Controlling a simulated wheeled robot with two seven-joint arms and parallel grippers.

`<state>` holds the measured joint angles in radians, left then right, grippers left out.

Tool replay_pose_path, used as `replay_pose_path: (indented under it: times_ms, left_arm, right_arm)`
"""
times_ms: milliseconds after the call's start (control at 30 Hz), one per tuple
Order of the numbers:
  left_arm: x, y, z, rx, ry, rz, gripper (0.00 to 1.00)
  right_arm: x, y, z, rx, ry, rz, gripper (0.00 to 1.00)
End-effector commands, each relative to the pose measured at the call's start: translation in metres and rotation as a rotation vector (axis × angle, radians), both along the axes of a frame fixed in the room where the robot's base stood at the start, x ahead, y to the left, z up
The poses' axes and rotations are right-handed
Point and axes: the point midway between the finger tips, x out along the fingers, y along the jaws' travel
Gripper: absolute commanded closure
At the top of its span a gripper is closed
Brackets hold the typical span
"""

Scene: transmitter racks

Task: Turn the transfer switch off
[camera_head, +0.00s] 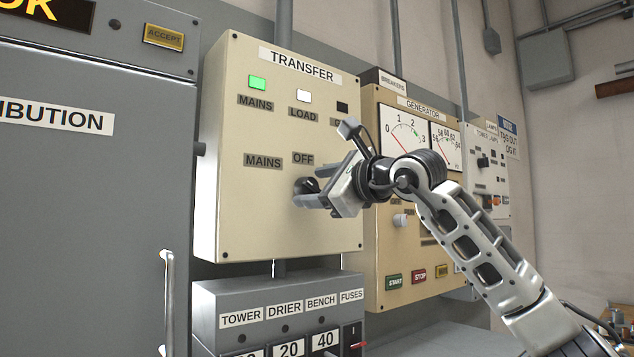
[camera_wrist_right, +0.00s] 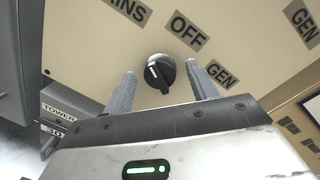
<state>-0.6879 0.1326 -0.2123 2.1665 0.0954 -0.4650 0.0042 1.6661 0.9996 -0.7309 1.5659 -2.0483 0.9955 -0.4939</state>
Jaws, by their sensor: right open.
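The transfer switch is a round black knob (camera_head: 306,186) low on the cream TRANSFER panel (camera_head: 230,215), below the MAINS and OFF labels. In the right wrist view the knob (camera_wrist_right: 162,72) lies between the fingertips, and its white mark is on the side toward the MAINS label (camera_wrist_right: 130,10) rather than the OFF label (camera_wrist_right: 187,30). My right gripper (camera_head: 309,193) is open, with one finger on each side of the knob; gaps show in the wrist view (camera_wrist_right: 162,80). In the head view the gripper hides the GEN label. My left gripper is not in view.
The green MAINS lamp (camera_head: 258,83) and white LOAD lamp (camera_head: 303,96) are lit; the third lamp (camera_head: 342,108) is dark. A generator panel (camera_head: 375,290) stands to the right, a grey distribution cabinet (camera_head: 80,200) to the left. A fuse box (camera_head: 265,290) sits below.

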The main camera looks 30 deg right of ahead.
Motion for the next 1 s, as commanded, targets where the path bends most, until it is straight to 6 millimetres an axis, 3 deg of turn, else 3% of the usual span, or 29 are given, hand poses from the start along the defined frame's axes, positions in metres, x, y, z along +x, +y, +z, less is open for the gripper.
replay_pose_path:
  times_ms: [267,433,767,1000]
  left_arm:
    - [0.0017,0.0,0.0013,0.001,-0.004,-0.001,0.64]
    - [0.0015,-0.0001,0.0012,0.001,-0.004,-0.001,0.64]
    - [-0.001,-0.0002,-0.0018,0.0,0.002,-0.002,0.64]
    - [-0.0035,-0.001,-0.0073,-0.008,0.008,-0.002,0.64]
  right_arm:
    - [0.0018,0.0006,-0.0006,0.0,0.001,0.001,0.42]
    - [0.0015,0.0005,-0.0006,0.0,0.001,0.001,0.87]
    - [0.0016,0.001,-0.0015,0.026,0.004,0.002,0.87]
    - [0.0018,0.0008,-0.0028,0.146,0.014,0.001,0.87]
